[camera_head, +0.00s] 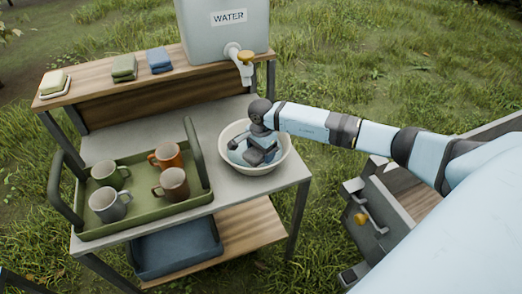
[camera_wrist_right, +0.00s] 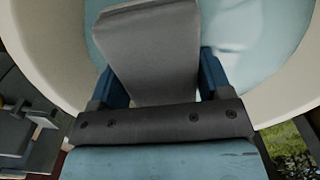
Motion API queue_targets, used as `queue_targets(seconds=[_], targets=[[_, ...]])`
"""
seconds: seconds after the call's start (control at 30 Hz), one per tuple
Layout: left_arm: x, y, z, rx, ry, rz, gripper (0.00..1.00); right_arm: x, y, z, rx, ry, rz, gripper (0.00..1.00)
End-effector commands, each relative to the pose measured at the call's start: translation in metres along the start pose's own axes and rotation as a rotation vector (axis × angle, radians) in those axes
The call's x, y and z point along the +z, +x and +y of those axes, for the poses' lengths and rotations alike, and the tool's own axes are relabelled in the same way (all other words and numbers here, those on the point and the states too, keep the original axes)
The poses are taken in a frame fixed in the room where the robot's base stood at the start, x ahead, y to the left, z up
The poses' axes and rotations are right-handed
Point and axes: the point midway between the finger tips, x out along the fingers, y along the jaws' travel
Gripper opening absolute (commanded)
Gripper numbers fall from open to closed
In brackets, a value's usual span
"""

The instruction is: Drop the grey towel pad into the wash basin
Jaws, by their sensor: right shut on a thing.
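The wash basin (camera_head: 281,163) is a round cream bowl with bluish water, standing on the right end of the grey table top. My right gripper (camera_head: 262,155) reaches down over the basin. In the right wrist view my right gripper (camera_wrist_right: 155,95) is shut on the grey towel pad (camera_wrist_right: 152,45), a flat folded slab between its two blue fingers. The pad is within the basin's rim (camera_wrist_right: 62,50), above or at the water; I cannot tell whether it touches. My left gripper is not in view.
A green tray (camera_head: 150,222) with several mugs stands left of the basin. A water tank (camera_head: 222,35) with a tap (camera_head: 245,62) stands behind it. A blue bin (camera_head: 175,250) sits below.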

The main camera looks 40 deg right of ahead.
Motion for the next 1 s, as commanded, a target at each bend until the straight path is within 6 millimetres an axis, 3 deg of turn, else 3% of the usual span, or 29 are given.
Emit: queue_targets(seconds=[0.1,0.13,0.23,0.47,0.67,1.0], targets=[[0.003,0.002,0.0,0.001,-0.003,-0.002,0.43,0.0,0.005,0.0,-0.001,0.0,0.0,0.53],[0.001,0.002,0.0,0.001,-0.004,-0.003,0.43,0.0,0.004,0.0,-0.001,0.001,0.0,0.76],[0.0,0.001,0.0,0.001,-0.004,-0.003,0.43,0.0,0.003,0.0,-0.001,0.001,0.0,0.97],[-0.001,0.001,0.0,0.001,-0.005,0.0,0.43,0.0,0.003,0.0,0.0,0.0,0.0,0.97],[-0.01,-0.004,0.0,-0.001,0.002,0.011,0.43,-0.001,-0.012,-0.001,-0.002,0.0,0.001,0.97],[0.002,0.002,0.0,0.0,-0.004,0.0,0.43,-0.001,-0.085,-0.001,-0.005,-0.001,0.002,0.97]])
